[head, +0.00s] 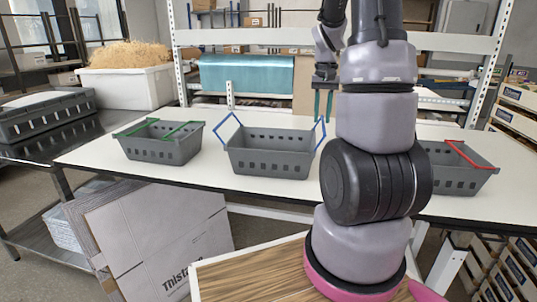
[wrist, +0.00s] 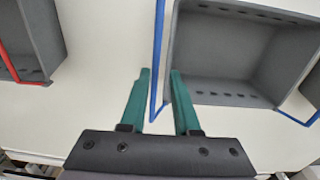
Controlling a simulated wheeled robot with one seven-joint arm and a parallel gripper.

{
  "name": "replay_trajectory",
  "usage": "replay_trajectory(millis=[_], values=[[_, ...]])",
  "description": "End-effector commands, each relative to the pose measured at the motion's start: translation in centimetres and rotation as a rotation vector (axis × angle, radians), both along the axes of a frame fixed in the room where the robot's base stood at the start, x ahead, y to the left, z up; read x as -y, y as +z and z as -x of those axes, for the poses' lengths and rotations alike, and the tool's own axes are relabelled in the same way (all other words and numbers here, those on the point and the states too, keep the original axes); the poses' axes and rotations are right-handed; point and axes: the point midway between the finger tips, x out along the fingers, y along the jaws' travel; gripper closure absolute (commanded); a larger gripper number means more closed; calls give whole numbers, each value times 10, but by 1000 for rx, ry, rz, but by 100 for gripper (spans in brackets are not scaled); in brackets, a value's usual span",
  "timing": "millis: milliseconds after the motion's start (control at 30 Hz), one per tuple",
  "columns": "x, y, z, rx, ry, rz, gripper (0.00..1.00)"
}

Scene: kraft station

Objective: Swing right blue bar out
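The grey middle basket (head: 270,163) stands on the white table with a blue bar at each end. The right blue bar (head: 324,131) stands up from the basket's right end and leans outward. In the wrist view this bar (wrist: 158,50) runs beside the basket (wrist: 220,58) and appears between my green fingers. My gripper (head: 323,118) is open, pointing down at the top of the right blue bar; contact cannot be told. It also shows in the wrist view (wrist: 161,73). The left blue bar (head: 228,130) is also raised and leans outward.
A grey basket with green bars (head: 160,145) stands on the left. Another with a red bar (head: 460,172) stands on the right, partly behind my arm. The white table (head: 215,183) is clear between the baskets. A cardboard stack (head: 150,235) leans below.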

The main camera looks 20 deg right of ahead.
Motion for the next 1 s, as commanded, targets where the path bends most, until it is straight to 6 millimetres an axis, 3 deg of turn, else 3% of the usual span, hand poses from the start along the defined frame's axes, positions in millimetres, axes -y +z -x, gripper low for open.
replay_trajectory(millis=[600,1000], values=[[-6,49,-4,2,1,0,70],[-6,53,-3,-1,0,0,70]])
